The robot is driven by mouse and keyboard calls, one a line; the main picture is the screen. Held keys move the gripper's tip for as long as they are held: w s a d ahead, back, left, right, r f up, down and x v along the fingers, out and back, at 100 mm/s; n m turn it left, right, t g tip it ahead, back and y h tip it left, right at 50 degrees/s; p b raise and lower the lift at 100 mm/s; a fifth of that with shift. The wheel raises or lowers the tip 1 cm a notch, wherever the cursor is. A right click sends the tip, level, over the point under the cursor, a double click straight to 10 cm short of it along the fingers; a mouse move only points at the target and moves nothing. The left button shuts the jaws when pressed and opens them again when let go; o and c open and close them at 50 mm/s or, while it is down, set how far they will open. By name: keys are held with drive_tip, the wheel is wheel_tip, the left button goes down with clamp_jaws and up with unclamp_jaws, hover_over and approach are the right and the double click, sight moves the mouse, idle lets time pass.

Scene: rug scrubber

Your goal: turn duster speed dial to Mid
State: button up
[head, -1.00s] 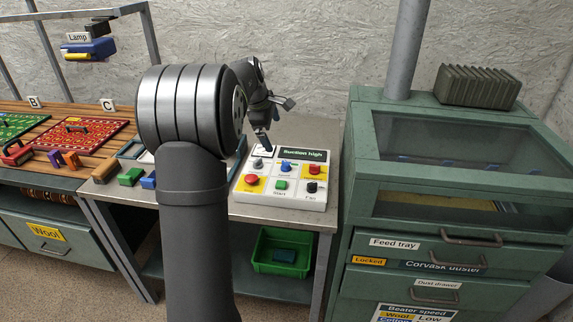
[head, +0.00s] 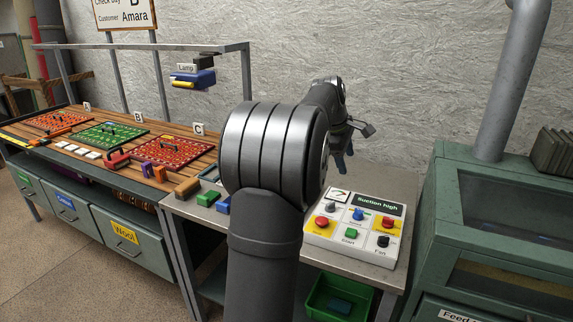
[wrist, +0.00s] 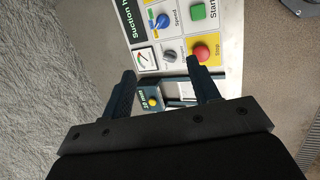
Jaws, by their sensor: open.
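A white control panel (head: 312,232) lies on the grey bench, with a dark display reading "Suction high". Its blue dial (head: 358,214), labelled Speed, sits in the upper middle; it also shows in the wrist view (wrist: 162,21). The dial's setting is too small to read. My gripper (head: 355,150) is open and empty, behind and above the panel's upper edge. In the wrist view my gripper (wrist: 160,69) has its fingers apart, pointing toward the grey knob and red Stop button, with the blue dial beyond the tips. Nothing is between the fingertips.
Near the blue dial are a grey knob (wrist: 169,56), a red Stop button (wrist: 201,53), a green Start button (head: 350,233), a second red button (head: 389,227) and a black Fan knob (head: 383,242). A green duster cabinet (head: 455,160) stands right.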

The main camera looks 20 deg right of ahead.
drive_tip(key=shift+d, duration=0.1)
drive_tip(key=c, duration=0.3)
drive_tip(key=m+g+y, duration=0.1)
drive_tip(key=m+y, duration=0.3)
drive_tip(key=m, duration=0.6)
hover_over(359, 210)
wheel_tip(359, 210, down, 4)
drive_tip(key=f, duration=0.1)
wheel_tip(359, 210, down, 17)
drive_tip(key=shift+r, duration=0.1)
clamp_jaws()
